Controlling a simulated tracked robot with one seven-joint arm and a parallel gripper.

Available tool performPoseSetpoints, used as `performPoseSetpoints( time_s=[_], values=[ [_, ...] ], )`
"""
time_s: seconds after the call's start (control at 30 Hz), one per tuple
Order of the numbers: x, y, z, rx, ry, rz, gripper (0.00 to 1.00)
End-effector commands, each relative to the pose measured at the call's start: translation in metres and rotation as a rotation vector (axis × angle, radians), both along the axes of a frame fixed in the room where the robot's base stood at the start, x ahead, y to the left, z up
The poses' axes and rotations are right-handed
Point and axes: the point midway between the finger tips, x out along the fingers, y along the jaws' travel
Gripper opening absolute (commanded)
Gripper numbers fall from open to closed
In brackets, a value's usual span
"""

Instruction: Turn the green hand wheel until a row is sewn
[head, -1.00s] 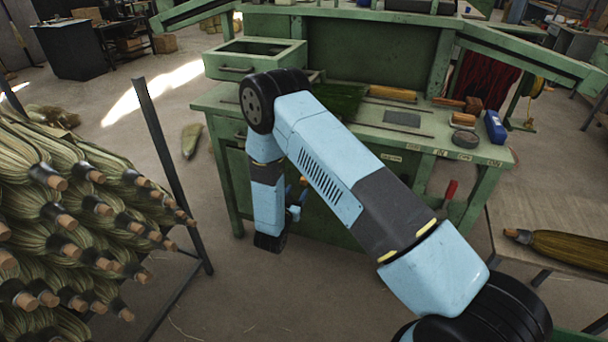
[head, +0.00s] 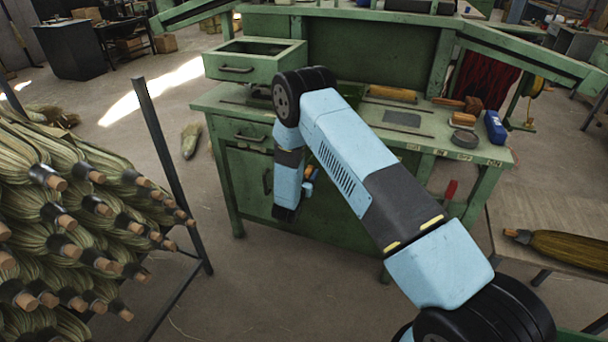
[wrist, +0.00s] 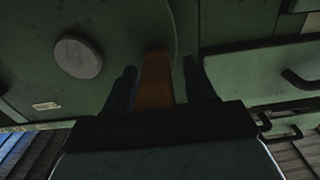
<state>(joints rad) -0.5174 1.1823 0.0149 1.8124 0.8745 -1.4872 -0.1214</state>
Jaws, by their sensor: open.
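In the wrist view a large dark green round face with a curved edge, apparently the hand wheel (wrist: 125,30), fills the upper left. A grey round disc (wrist: 78,57) sits on it. A brown-orange handle (wrist: 157,80) stands between the two dark fingers of my gripper (wrist: 160,88), with a gap visible on both sides. The fingers are open and not closed on it. In the head view my gripper (head: 309,182) is at the front of the green bench, with a small orange piece beside it. My arm hides most of the wheel there.
The green bench (head: 225,180) has drawers, an open top box (head: 252,66), a blue container (head: 495,127) and a dark round tin (head: 465,138). A rack of brooms (head: 75,200) stands at left. A broom lies on a table (head: 510,290) at right.

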Motion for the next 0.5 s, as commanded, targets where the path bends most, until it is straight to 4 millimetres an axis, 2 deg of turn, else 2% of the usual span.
performPoseSetpoints(
  time_s=[0.17,0.5],
  values=[
    [-0.0001,0.0,-0.0001,0.0,0.0,0.0,0.54],
    [-0.0001,0.0005,0.0001,0.0,0.0,0.0,0.22]
  ],
)
